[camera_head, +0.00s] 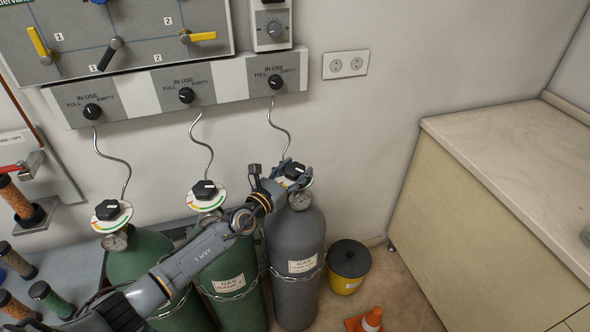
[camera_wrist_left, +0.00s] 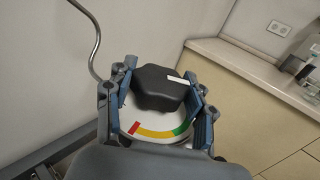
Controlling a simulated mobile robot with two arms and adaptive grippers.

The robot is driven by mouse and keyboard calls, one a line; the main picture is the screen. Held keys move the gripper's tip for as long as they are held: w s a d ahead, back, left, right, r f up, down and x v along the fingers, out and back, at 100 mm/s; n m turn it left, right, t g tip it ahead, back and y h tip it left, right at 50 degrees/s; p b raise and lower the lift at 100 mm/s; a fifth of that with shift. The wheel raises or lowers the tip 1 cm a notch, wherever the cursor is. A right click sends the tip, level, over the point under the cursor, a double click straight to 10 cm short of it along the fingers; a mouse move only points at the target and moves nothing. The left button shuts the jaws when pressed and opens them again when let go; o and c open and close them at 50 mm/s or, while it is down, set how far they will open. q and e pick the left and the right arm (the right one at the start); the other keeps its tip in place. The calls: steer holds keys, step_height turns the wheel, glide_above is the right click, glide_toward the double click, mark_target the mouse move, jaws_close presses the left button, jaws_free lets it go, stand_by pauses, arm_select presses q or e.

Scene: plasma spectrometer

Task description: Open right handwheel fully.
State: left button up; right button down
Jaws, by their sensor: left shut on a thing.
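The right handwheel (camera_head: 294,171) is a black knob with a white mark, on top of the grey gas cylinder (camera_head: 296,245). In the left wrist view the handwheel (camera_wrist_left: 160,88) sits between the fingers, above a white dial (camera_wrist_left: 150,131) with a red, yellow and green arc. Its white mark points right, toward the green side. My left gripper (camera_head: 285,174) is shut on the handwheel, one finger on each side; the left wrist view shows the gripper (camera_wrist_left: 158,105) too. The cylinder's lower valve parts are partly hidden by my gripper. My right gripper is out of view.
Two green cylinders with black handwheels (camera_head: 204,189) (camera_head: 112,210) stand left, partly behind my left arm. A black-lidded yellow bin (camera_head: 349,265) and an orange cone (camera_head: 371,320) are right of the grey cylinder. A cabinet (camera_head: 480,220) stands farther right. The wall panel (camera_head: 180,88) is above.

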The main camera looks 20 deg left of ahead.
arm_select(q)
steer(key=shift+d+r+n+t+y+p, duration=0.1)
steer(key=shift+r+n+t+y+p, duration=0.15)
steer(key=shift+n+y+p, duration=1)
steer(key=shift+r+n+t+y+p, duration=0.2)
steer(key=shift+y+p, duration=0.55)
steer(key=shift+p, duration=1.15)
steer(key=shift+f+n+y+p, duration=0.2)
steer(key=shift+n+y+p, duration=0.2)
steer(key=shift+y, duration=0.2)
steer(key=shift+f+n+y, duration=0.1)
steer(key=shift+n+y, duration=0.15)
steer(key=shift+y, duration=0.35)
steer(key=shift+f+n+y, duration=0.15)
steer(key=shift+n+y, duration=0.55)
steer(key=shift+y, duration=0.4)
steer(key=shift+n+g+y, duration=0.45)
steer(key=shift+n+y, duration=0.55)
steer(key=shift+y, duration=0.5)
steer(key=shift+a, duration=0.2)
steer(key=o, duration=1.2)
